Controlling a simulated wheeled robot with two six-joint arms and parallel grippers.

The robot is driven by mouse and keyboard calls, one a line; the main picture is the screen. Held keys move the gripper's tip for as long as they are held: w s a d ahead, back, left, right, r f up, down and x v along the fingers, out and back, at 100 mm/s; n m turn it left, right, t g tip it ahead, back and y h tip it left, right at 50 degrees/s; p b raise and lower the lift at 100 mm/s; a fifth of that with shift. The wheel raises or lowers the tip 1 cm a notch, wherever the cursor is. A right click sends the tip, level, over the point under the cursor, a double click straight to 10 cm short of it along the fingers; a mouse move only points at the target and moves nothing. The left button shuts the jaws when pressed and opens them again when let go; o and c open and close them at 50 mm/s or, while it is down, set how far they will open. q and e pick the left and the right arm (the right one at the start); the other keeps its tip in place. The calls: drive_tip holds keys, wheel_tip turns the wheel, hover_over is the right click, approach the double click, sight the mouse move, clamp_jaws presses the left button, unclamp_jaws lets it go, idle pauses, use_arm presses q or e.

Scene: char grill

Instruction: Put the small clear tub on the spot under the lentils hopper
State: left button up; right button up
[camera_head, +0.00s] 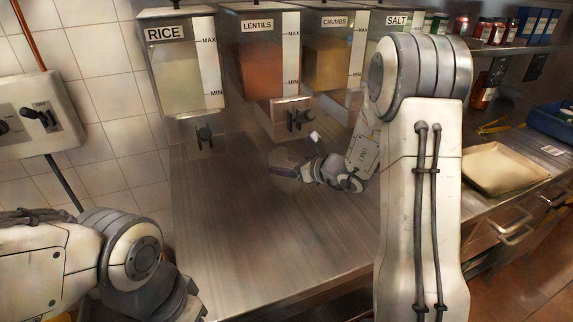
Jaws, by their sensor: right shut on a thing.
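The lentils hopper (262,68) hangs on the wall between the rice and crumbs hoppers, with an orange-red fill and a dark valve below its metal spout. My right gripper (300,172) is below and slightly right of that spout, low over the steel counter. It is shut on the small clear tub (283,160), which is faint and partly covered by the gripper. I cannot tell whether the tub touches the counter. My left arm shows at the lower left, but its gripper is out of view.
The rice hopper (185,75), crumbs hopper (328,65) and salt hopper (388,35) flank the lentils one. The steel counter (235,235) is clear in front and to the left. A beige tray (500,168) lies on the right counter. My right forearm covers the middle right.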

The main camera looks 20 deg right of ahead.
drive_tip(key=shift+f, duration=0.1)
drive_tip(key=o, duration=1.4)
drive_tip(key=shift+d+r, duration=0.1)
drive_tip(key=shift+r, duration=0.15)
drive_tip(key=v, duration=1.2)
drive_tip(key=shift+f, duration=0.15)
